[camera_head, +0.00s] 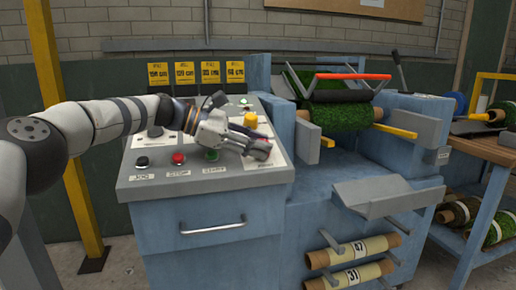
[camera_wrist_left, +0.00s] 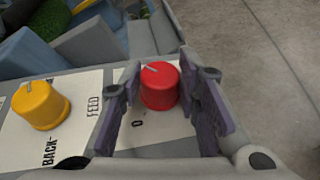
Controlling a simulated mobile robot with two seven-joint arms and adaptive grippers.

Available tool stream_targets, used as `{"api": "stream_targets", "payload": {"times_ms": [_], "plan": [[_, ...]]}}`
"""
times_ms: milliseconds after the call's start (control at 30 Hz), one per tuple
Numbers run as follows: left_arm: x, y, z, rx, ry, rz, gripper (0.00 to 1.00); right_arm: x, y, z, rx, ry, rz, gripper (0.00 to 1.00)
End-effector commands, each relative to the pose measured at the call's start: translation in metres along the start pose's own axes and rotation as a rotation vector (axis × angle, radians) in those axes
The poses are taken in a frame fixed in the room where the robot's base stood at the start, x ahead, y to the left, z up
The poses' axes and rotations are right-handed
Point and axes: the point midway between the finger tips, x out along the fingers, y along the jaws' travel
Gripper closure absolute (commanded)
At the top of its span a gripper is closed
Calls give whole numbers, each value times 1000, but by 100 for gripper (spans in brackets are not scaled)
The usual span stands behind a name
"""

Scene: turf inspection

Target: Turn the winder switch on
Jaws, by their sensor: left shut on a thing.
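A red rotary knob (camera_wrist_left: 160,86) with a pale pointer line sits near the edge of the control panel (camera_head: 221,179). A "0" shows on the plate beside it; a winder label is not readable. My left gripper (camera_head: 262,150) is over the panel's right front corner, and its fingers (camera_wrist_left: 164,112) stand on either side of the red knob, shut on it. The gripper hides this knob in the head view. A yellow knob (camera_head: 250,119) is just behind the gripper; in the wrist view the yellow knob (camera_wrist_left: 41,106) is left of the red one, near "BACK-" and "FEED" lettering.
Black (camera_head: 142,162), red (camera_head: 178,158) and green (camera_head: 211,155) push buttons line the panel's front. Yellow cards (camera_head: 185,73) stand behind. A green turf roll (camera_head: 342,116) lies in the blue machine at right, with a red-topped bar (camera_head: 353,76) above it.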

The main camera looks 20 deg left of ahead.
Motion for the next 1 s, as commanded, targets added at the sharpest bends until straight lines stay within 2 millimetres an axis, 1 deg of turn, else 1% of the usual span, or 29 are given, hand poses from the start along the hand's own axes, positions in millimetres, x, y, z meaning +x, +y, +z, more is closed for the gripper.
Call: {"api": "stream_targets", "payload": {"times_ms": [33,200,700,733,767,800,1000], "plan": [[2,0,-4,3,5,-8,97,3,0,1,0,-6,0,100],[1,0,-3,10,4,-32,97,6,0,1,-1,-12,1,100],[1,0,-2,13,4,-43,97,7,0,1,-1,-13,1,100],[1,0,-2,13,4,-43,65,7,0,1,-1,-13,1,100],[1,0,-2,13,4,-43,58,7,0,1,-1,-13,1,100],[1,0,-2,13,4,-43,49,7,0,2,-1,-13,1,100],[1,0,-1,13,2,-42,49,7,0,1,-1,-13,1,100]]}}
